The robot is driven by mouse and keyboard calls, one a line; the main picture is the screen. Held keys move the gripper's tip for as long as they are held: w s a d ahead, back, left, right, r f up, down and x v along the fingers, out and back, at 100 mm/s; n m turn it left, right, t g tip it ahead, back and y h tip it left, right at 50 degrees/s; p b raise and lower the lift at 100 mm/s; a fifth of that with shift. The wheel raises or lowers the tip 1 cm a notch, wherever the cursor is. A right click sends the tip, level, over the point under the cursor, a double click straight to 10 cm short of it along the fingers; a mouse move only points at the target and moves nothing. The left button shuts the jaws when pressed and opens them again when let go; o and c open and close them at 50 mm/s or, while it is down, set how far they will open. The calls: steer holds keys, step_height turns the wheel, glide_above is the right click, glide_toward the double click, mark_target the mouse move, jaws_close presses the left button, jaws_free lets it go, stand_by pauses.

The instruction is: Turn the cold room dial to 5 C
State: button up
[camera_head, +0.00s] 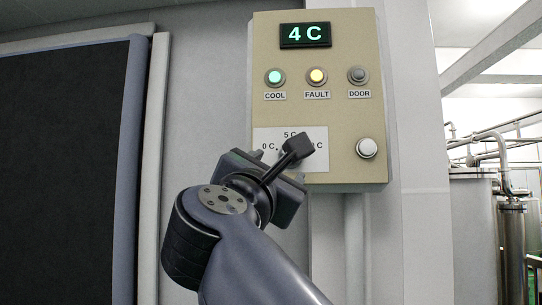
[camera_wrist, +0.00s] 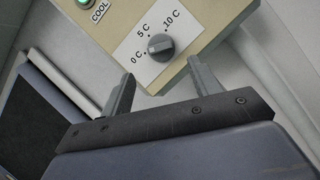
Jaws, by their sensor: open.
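The cold room dial (camera_wrist: 160,47) is a round dark grey knob on a white scale plate (camera_wrist: 133,42) marked 0 C, 5 C and 10 C. The light mark on the knob is on its left side, toward the 0 C and 5 C side. In the head view my arm and wrist hide the knob; part of the scale plate (camera_head: 265,134) shows. The display (camera_head: 305,35) reads 4 C. My gripper (camera_wrist: 161,71) is open and empty. Its fingers point at the panel, with the knob beyond and between the tips, apparently untouched.
The beige control box (camera_head: 340,115) carries a lit green COOL lamp (camera_head: 275,77), a lit yellow FAULT lamp (camera_head: 317,76), an unlit DOOR lamp (camera_head: 358,75) and a white round button (camera_head: 367,148). A dark door panel (camera_head: 65,170) is at the left. Steel tanks (camera_head: 475,235) stand at the right.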

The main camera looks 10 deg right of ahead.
steer(key=p+x, duration=0.3)
steer(key=x, duration=0.5)
steer(key=shift+w, duration=0.2)
steer(key=shift+d, duration=0.1)
steer(key=shift+c, duration=0.6)
steer(key=c, duration=0.7)
